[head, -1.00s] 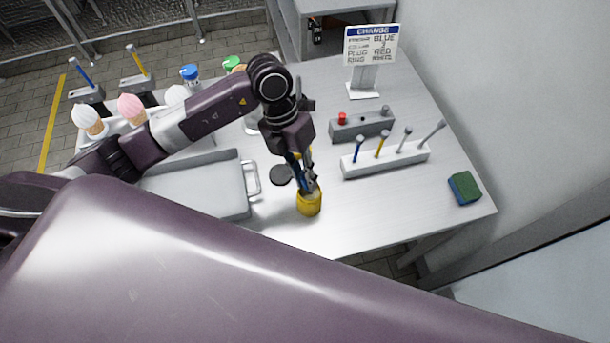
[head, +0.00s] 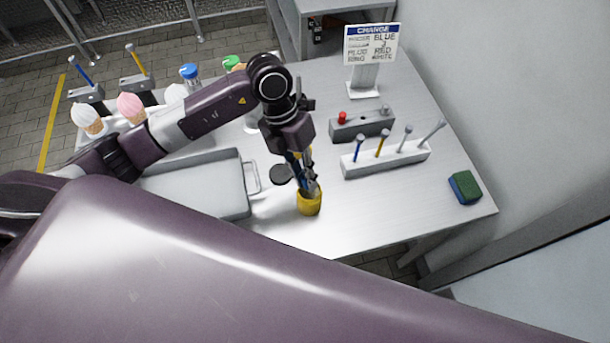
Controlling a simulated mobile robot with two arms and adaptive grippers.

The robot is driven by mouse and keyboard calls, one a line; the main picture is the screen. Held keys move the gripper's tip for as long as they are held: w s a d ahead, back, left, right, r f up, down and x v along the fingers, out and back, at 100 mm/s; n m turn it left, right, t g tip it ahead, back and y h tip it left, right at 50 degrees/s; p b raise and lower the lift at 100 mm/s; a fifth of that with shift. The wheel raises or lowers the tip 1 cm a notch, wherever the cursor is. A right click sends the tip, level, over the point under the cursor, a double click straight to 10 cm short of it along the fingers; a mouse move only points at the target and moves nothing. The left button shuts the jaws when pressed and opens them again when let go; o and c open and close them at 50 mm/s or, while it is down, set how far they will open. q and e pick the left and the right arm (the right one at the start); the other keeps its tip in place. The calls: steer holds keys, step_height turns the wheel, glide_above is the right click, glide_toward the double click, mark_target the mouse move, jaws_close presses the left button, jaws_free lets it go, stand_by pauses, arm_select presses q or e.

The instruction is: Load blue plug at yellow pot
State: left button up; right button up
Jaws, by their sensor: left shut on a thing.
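The yellow pot (head: 309,204) stands upright on the steel table. My left gripper (head: 311,187) points down at its mouth, with the fingertips at or just inside the rim. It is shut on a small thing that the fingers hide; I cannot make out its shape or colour. Blue and yellow bits show beside the fingers, too small to tell apart. A low grey block (head: 362,124) behind holds a red plug (head: 342,118) and a grey knob. I see no blue plug clearly. My right gripper is out of view.
A white rack (head: 386,161) with several coloured-handled tools stands right of the pot. A sign (head: 371,46) stands at the back, a green-blue sponge (head: 465,187) at the right.

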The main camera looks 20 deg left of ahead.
arm_select(q)
steer(key=shift+s, duration=0.1)
stand_by(0.4)
steer(key=shift+r+p, duration=2.4)
steer(key=shift+r, duration=1.1)
